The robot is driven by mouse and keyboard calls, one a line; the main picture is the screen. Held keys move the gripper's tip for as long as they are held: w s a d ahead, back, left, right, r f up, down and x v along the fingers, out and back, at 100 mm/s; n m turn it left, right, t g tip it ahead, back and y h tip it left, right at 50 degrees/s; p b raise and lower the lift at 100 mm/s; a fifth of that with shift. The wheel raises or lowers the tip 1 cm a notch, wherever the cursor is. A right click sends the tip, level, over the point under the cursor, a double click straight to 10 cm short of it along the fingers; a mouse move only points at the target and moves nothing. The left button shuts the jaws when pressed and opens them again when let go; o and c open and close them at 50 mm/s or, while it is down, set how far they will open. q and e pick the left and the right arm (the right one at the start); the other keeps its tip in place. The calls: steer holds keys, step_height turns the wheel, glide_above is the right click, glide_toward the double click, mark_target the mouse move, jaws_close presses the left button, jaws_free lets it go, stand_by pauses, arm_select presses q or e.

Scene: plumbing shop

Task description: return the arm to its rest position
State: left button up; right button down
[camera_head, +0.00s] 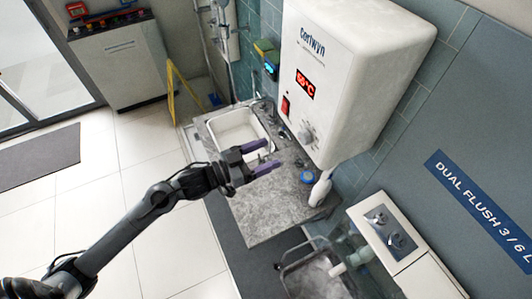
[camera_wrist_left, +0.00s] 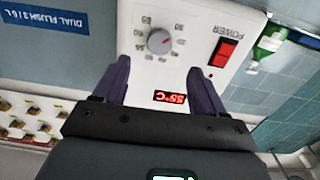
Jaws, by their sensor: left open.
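My left arm (camera_head: 150,205) comes in from the lower left of the head view and reaches over the grey stone counter (camera_head: 262,215). My left gripper (camera_head: 268,158) is open, with its two purple fingers apart and nothing between them. In the left wrist view, its fingers (camera_wrist_left: 160,66) point at the front panel of the white water heater (camera_wrist_left: 150,15). The panel carries a dial (camera_wrist_left: 160,41), a red power switch (camera_wrist_left: 223,52) and a lit red display (camera_wrist_left: 171,97) that shows 55°C. I cannot tell the exact gap between fingers and panel. My right gripper is in neither view.
A white sink basin (camera_head: 236,128) is set into the counter's far end. A blue round item (camera_head: 307,177) lies near the heater. A white flush tank (camera_head: 385,235) stands at the lower right. Open tiled floor (camera_head: 150,255) lies to the left.

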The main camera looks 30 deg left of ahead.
arm_select(q)
steer(key=s+d+f+n+g+y+p, duration=0.2)
steer(key=s+d+f+n+y+p, duration=0.3)
steer(key=s, duration=0.4)
steer(key=s+a+f+g+y, duration=0.2)
steer(key=s+g, duration=0.2)
steer(key=s, duration=0.3)
steer(key=s+a+f+g+y+p, duration=0.1)
steer(key=s+a+f+g+y, duration=0.1)
steer(key=s+g, duration=0.3)
steer(key=shift+s+f+m+g, duration=0.3)
steer(key=shift+s+f+m, duration=0.15)
steer(key=shift+s, duration=0.5)
